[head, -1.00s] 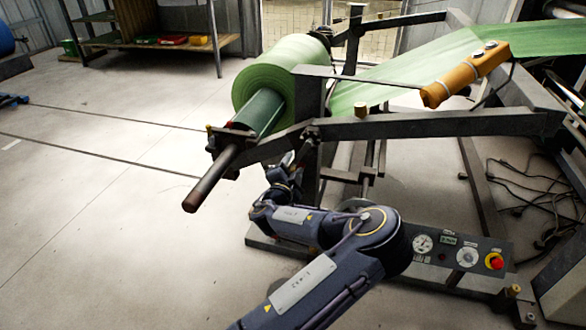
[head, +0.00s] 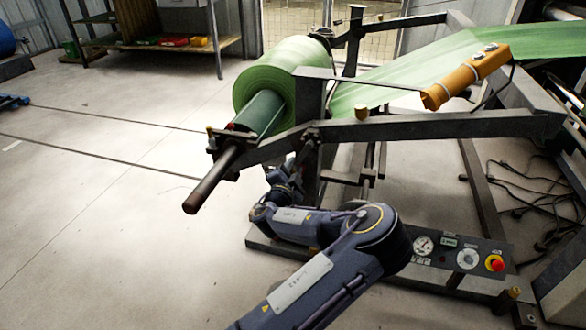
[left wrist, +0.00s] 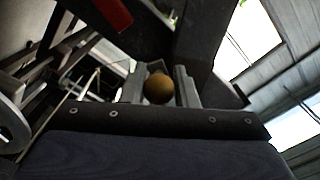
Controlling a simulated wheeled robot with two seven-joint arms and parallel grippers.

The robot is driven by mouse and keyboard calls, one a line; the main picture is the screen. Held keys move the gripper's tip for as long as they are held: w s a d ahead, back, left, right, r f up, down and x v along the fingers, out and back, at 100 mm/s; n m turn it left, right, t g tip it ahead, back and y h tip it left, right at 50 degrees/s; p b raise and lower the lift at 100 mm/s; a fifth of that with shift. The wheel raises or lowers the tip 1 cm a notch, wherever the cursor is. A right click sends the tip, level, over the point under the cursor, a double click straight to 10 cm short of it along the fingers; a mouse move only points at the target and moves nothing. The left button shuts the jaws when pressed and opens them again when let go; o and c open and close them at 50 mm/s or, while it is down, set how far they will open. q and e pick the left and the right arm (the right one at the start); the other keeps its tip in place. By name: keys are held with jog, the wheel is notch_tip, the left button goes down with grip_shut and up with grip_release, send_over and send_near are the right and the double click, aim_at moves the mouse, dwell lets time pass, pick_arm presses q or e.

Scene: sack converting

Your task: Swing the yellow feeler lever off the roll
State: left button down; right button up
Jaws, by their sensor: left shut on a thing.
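A brownish-yellow ball knob (left wrist: 158,89) sits between my left gripper's two fingers in the left wrist view, and the gripper (left wrist: 159,90) is shut on it. I take it as the knob of the yellow feeler lever; the rest of the lever cannot be made out. In the head view my left gripper (head: 292,166) is small and dark, below the stand's near arm and partly hidden by the frame. The green roll (head: 268,88) sits on its shaft above and left of the gripper. Whether the lever touches the roll is hidden. My right gripper is not in view.
The stand's dark arm (head: 430,126) crosses just above my left gripper. A yellow control pendant (head: 465,76) is at the upper right. A control panel (head: 460,253) with a red button is at the lower right. The shaft end (head: 210,180) sticks out left. Floor left is clear.

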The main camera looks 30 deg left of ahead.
pick_arm(q)
jog(key=shift+d+f, duration=0.25)
jog(key=shift+d, duration=0.05)
jog(key=shift+w+d+f+n+b, duration=0.1)
jog(key=shift+w+d+n+b, duration=0.1)
jog(key=shift+d+n, duration=0.85)
jog(key=shift+w+d+f+n+b, duration=0.1)
jog(key=shift+w+d+n+b, duration=0.15)
jog(key=shift+d+n, duration=0.75)
jog(key=shift+w+d+f+n+b, duration=0.15)
jog(key=shift+d+n, duration=0.5)
jog(key=shift+n, duration=0.7)
jog(key=shift+w, duration=0.1)
jog(key=c, duration=1.2)
grip_release()
jog(key=shift+d+r, duration=0.1)
